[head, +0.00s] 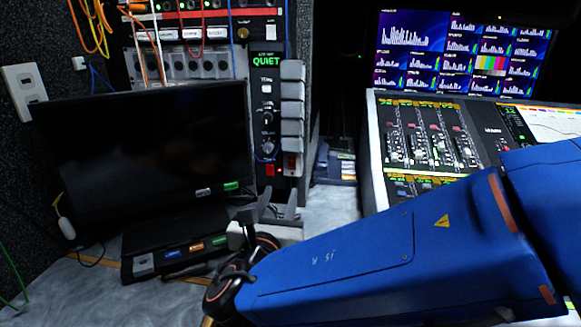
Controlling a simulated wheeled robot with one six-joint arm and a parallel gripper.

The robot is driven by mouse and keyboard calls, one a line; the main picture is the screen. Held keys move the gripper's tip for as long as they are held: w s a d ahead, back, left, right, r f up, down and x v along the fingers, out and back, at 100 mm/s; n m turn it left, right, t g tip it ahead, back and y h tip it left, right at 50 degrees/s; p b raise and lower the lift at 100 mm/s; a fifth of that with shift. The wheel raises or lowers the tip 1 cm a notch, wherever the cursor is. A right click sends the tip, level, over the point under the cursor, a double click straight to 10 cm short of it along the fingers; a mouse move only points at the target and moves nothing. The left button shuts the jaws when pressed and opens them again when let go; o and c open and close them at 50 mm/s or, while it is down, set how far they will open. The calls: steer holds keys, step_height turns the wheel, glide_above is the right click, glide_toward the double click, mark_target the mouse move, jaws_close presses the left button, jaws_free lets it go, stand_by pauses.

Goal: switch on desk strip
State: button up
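A vertical strip (292,105) stands on the black panel right of the dark monitor. Several grey plug-like blocks are stacked along it, and a small red switch (291,164) sits at its lower end. I cannot read a label naming it the desk strip, nor tell the switch's position. My gripper (265,212) is below and a little left of the switch, in front of the panel's foot and apart from the switch in the picture. My blue arm and black wrist partly hide it, and its finger gap is unclear.
A dark monitor (148,150) stands at left on a black base with coloured labels. A mixing console (430,135) is at right, partly behind my arm. Cables hang from the patch panel (195,30) above. Bare desk (332,208) shows between panel and console.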

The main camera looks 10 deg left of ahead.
mark_target(292, 163)
steer(key=w, duration=1.4)
steer(key=shift+w+a, duration=0.2)
steer(key=shift+a, duration=0.2)
jaws_close()
